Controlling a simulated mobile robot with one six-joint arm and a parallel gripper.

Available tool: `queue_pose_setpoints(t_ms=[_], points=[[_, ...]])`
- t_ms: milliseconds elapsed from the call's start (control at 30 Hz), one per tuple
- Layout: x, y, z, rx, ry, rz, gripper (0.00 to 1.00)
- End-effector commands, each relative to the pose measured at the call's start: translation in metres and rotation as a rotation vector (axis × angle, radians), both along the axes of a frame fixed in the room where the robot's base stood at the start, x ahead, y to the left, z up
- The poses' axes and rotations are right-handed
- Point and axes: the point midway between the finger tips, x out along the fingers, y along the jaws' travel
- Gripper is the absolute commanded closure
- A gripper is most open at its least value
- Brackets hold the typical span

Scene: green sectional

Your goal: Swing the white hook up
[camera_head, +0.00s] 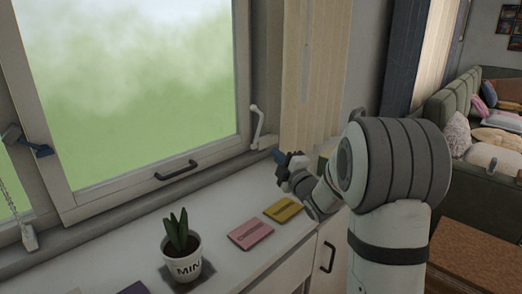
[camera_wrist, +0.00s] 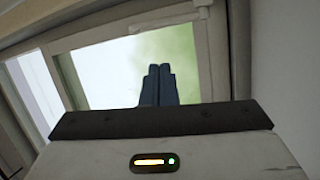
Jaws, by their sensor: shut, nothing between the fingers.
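The white hook (camera_head: 260,125) is a slim, bent white piece on the right side of the window frame, just above the sill in the head view. A pale bar (camera_wrist: 165,18) crosses the top of the wrist view; I cannot tell whether it is the hook. My gripper (camera_head: 279,156) is just below and to the right of the hook in the head view, apart from it in the picture. Its dark blue fingers (camera_wrist: 159,85) are together with nothing between them, in front of the window pane in the wrist view.
The window (camera_head: 140,90) has a dark handle (camera_head: 176,170) on its lower frame. A potted plant (camera_head: 187,268), a pink booklet (camera_head: 250,235) and a yellow booklet (camera_head: 283,209) are on the white sill. A beige curtain (camera_head: 312,75) hangs right of the hook.

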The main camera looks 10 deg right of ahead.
Motion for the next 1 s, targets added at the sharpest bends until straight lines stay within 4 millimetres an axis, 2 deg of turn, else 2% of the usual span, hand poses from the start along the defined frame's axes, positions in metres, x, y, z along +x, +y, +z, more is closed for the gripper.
queue_pose_setpoints(t_ms=[33, 100, 267, 367, 767, 1000], points=[[0.002, 0.000, -0.015, -0.017, -0.043, 0.019, 1.00], [0.002, 0.001, -0.018, -0.037, -0.094, 0.040, 1.00], [0.006, 0.004, -0.017, -0.055, -0.146, 0.061, 1.00], [0.015, 0.009, -0.012, -0.055, -0.151, 0.063, 1.00], [0.087, 0.041, 0.015, -0.052, -0.148, 0.062, 1.00], [0.117, 0.029, 0.021, -0.053, -0.147, 0.058, 1.00]])
